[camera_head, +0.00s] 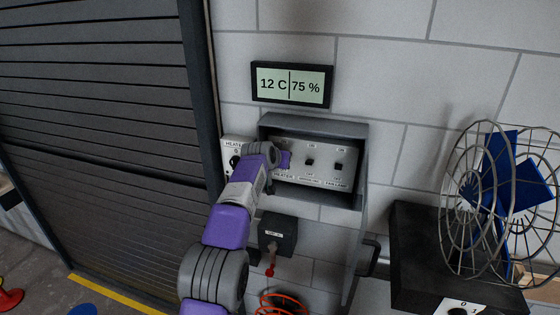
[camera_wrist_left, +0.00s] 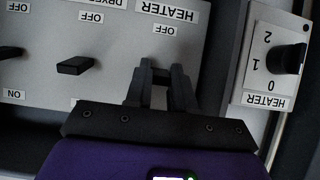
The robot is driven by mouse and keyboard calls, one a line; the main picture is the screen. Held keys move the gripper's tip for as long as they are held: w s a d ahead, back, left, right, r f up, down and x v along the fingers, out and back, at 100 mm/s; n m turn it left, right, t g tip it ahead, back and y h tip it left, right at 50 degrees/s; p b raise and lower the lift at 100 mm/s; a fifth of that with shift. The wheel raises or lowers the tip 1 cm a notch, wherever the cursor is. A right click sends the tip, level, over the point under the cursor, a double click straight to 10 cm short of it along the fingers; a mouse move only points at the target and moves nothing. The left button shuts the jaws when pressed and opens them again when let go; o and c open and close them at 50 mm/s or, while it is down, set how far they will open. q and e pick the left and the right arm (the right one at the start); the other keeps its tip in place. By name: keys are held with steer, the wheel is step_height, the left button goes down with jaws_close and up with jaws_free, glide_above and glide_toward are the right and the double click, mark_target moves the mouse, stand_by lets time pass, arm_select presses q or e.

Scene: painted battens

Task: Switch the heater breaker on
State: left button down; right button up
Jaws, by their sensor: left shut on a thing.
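The breaker panel (camera_head: 325,178) sits in an open grey box on the wall, with a row of breakers. The heater breaker is the leftmost in the head view, mostly hidden by my left arm. In the left wrist view the panel is upside down; the labels HEATER (camera_wrist_left: 167,12) and OFF lie just beyond my fingertips. My left gripper (camera_wrist_left: 163,78) is shut on the heater breaker's lever, which its fingers hide, so its position cannot be told. The middle breaker (camera_wrist_left: 75,66) has a black lever and stands free beside the gripper. My right gripper is not in view.
A heater dial (camera_wrist_left: 288,58) marked 0, 1, 2 is close beside the gripper. A display (camera_head: 291,85) reads 12 C and 75 %. A small dark box (camera_head: 277,234) hangs below the panel. A caged fan (camera_head: 500,200) stands at right, a shutter (camera_head: 95,110) at left.

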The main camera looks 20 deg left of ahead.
arm_select(q)
steer(key=shift+r+g, duration=0.2)
steer(key=shift+g, duration=0.3)
stand_by(0.4)
steer(key=c, duration=1)
jaws_free()
steer(key=shift+w, duration=0.1)
steer(key=shift+o, duration=0.2)
steer(key=b+v, duration=0.3)
steer(key=v, duration=0.4)
steer(key=shift+s, duration=0.25)
steer(key=shift+r, duration=0.15)
